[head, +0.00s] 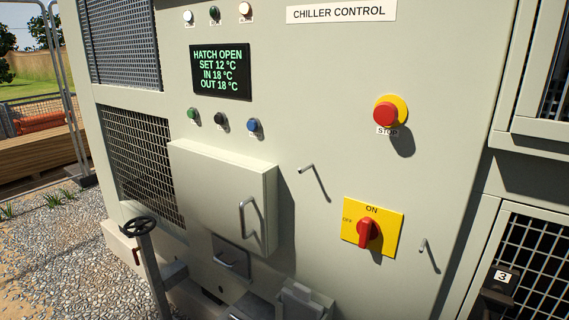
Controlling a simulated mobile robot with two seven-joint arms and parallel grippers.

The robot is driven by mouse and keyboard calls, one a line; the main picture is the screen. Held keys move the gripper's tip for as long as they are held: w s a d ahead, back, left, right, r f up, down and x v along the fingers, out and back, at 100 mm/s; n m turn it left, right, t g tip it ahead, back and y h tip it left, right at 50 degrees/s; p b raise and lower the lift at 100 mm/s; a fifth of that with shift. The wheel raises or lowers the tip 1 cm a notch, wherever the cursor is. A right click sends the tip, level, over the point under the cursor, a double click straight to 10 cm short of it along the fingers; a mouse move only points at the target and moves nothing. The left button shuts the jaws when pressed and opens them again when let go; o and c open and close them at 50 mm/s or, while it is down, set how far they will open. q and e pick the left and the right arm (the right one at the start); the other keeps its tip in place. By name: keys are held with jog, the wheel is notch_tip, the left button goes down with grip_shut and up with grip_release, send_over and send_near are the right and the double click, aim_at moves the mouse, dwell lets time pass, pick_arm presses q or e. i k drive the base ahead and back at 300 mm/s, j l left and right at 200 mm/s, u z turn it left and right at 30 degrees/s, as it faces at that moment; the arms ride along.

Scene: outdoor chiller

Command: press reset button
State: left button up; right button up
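Three small push buttons sit in a row under the display on the chiller's front panel: a green button (192,113), a black button (220,118) and a blue button (252,125). Each has a small label beneath it, too small to read, so I cannot tell which is marked reset. The display (220,72) reads HATCH OPEN, SET 12 °C, IN 18 °C, OUT 18 °C. Neither of my grippers can be made out in the head view, and nothing touches the buttons.
A red STOP button (386,113) and a red rotary switch (368,234), its knob upright toward ON, are at right. A box-like cover (212,188) with a handle projects below the buttons. The panel before the buttons is clear.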

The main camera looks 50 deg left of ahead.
aim_at(251, 126)
jog(key=u, duration=1.5)
